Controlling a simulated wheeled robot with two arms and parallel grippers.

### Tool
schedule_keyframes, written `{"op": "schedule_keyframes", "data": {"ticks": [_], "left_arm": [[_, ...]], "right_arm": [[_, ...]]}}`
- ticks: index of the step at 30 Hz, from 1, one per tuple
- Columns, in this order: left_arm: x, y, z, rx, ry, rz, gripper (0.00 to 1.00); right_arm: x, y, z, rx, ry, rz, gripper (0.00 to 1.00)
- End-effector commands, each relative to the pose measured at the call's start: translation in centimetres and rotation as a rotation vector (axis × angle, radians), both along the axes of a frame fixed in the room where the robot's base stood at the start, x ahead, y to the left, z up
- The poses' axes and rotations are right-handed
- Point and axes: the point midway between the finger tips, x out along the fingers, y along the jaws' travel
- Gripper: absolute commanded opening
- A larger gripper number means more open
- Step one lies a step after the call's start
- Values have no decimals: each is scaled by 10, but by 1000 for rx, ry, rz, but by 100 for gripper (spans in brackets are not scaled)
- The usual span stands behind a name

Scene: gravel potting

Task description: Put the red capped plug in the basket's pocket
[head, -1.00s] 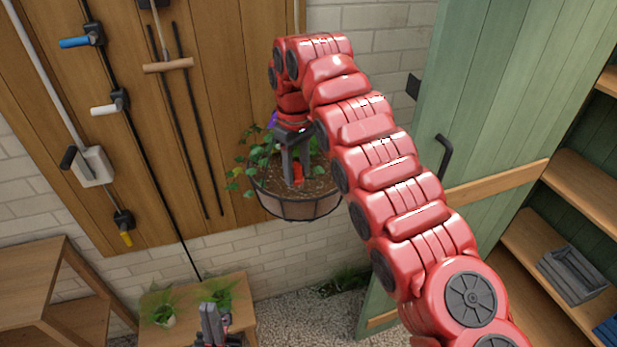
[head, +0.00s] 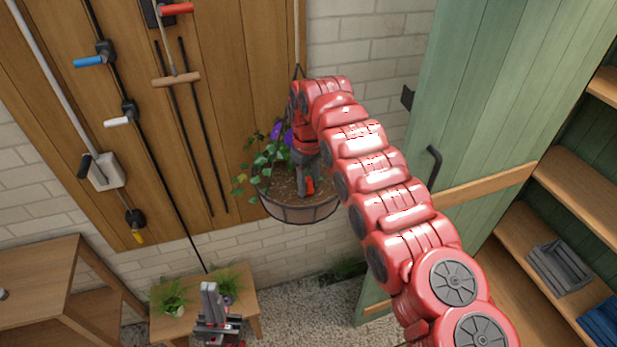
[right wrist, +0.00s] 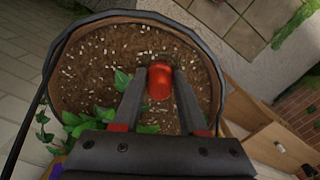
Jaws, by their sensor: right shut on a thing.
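The hanging basket (head: 300,214) is a round, dark-rimmed bowl of brown soil with trailing leaves and purple flowers, in front of the wooden board. My right gripper (head: 306,188) points down over its soil and is shut on the red capped plug (head: 311,184). In the right wrist view the plug's red cap (right wrist: 160,82) sits between the fingertips, near the basket rim (right wrist: 215,75). The plug's lower part is hidden, and I cannot make out the pocket or whether the plug touches soil. My left gripper (head: 211,296) is low, away from the basket; its finger gap is unclear.
A small wooden table (head: 246,303) with potted plants stands below, beside my left gripper. Long-handled tools hang on the wooden board (head: 225,100). A green door (head: 480,90) and shelves with a grey crate (head: 560,266) are at right.

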Motion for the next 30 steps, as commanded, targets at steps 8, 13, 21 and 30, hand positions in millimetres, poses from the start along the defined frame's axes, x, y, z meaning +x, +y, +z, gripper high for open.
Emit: {"op": "schedule_keyframes", "data": {"ticks": [8, 13, 21, 30], "left_arm": [[0, 0, 4, 0, 1, 0, 0], [0, 0, -1, 0, 1, 0, 0], [0, 0, 1, 0, 1, 0, 0], [0, 0, 5, 0, 1, 0, 0]], "right_arm": [[1, 0, -3, 1, -4, -1, 0], [1, 0, -7, 1, -4, -1, 0], [1, 0, -6, 1, -4, -1, 72], [1, 0, -2, 1, -4, 0, 72]]}}
